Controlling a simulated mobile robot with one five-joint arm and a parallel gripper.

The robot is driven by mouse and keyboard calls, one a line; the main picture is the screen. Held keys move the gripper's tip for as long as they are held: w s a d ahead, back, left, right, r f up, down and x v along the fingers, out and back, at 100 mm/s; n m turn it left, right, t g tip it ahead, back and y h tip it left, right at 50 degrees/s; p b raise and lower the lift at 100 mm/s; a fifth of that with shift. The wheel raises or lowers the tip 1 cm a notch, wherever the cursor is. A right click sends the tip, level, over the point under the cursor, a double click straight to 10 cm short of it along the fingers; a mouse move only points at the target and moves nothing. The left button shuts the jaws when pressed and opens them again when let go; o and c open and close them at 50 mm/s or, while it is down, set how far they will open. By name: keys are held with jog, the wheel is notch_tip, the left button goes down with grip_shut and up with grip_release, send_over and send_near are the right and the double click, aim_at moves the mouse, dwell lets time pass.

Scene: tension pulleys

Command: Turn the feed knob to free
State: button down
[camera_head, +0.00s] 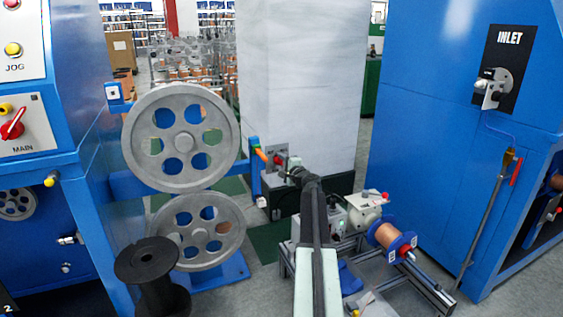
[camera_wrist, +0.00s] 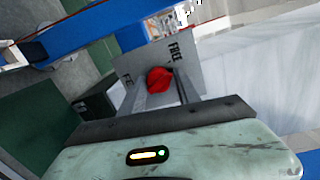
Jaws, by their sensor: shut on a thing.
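The red feed knob (camera_wrist: 159,79) sits on a grey plate (camera_wrist: 205,76) in the wrist view. The word FREE is printed at the plate's upper right, and another label, partly hidden, is at its left. My gripper (camera_wrist: 160,88) is at the knob, with its fingers on either side, shut on it. Which label the knob points to I cannot tell. In the head view the knob (camera_head: 280,160) shows as a small red spot at the tip of my arm, and my gripper (camera_head: 289,171) hides part of the plate.
Two large grey pulleys (camera_head: 180,101) on a blue frame stand left of my arm. A black spool (camera_head: 150,265) is in front of them. A copper wire spool (camera_head: 391,237) sits on a low metal frame at right. A blue INLET cabinet (camera_head: 432,120) stands at far right.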

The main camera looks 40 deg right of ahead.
jog(key=n, duration=0.4)
jog(key=shift+s+d, duration=0.1)
jog(key=shift+d, duration=0.1)
jog(key=shift+a+n+g+h+p, duration=0.1)
jog(key=shift+n+g+h+p, duration=0.25)
jog(key=shift+n, duration=0.45)
jog(key=shift+a+n, duration=0.15)
jog(key=shift+n, duration=0.35)
jog(key=shift+a, duration=0.1)
jog(key=c, duration=1.1)
grip_release()
jog(key=shift+c, duration=0.2)
jog(key=shift+o, duration=0.7)
jog(key=shift+w+f, duration=0.15)
jog(key=shift+w, duration=0.1)
jog(key=shift+s, duration=0.1)
